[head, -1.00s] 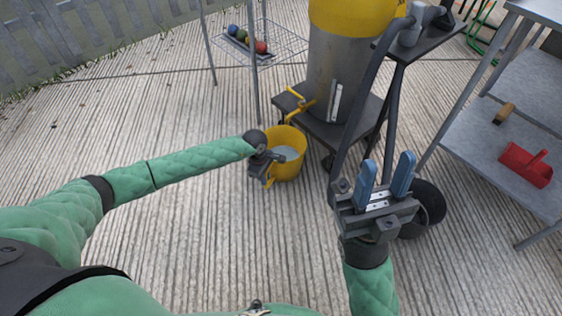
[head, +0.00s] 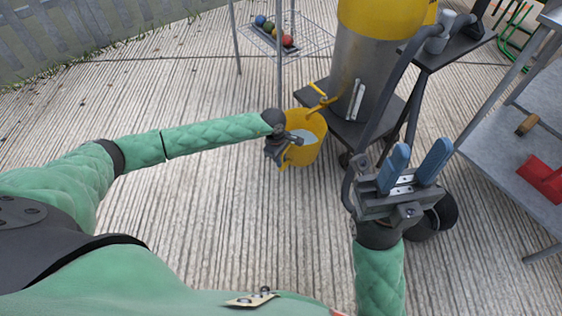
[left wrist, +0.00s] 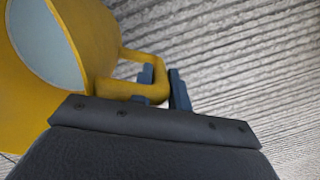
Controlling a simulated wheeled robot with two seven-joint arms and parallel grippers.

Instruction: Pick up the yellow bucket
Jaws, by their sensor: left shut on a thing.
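The yellow bucket (head: 313,150) has a pale grey inside or contents and stands out left of the steel vacuum's base in the head view. It looks tilted toward my left gripper; I cannot tell whether it touches the ground. My left gripper (head: 288,155) is shut on the bucket's side handle. In the left wrist view the bucket (left wrist: 98,28) fills the upper left, and its handle (left wrist: 155,65) runs between the blue fingers of the left gripper (left wrist: 165,90). My right gripper (head: 414,168) is empty, its two blue fingers apart.
A large steel and yellow vacuum (head: 368,70) on a wheeled trolley stands just right of the bucket. A wire rack (head: 310,42) with coloured balls is behind. A metal shelf (head: 500,140) with a red scoop (head: 543,178) is at right. The concrete floor at left is clear.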

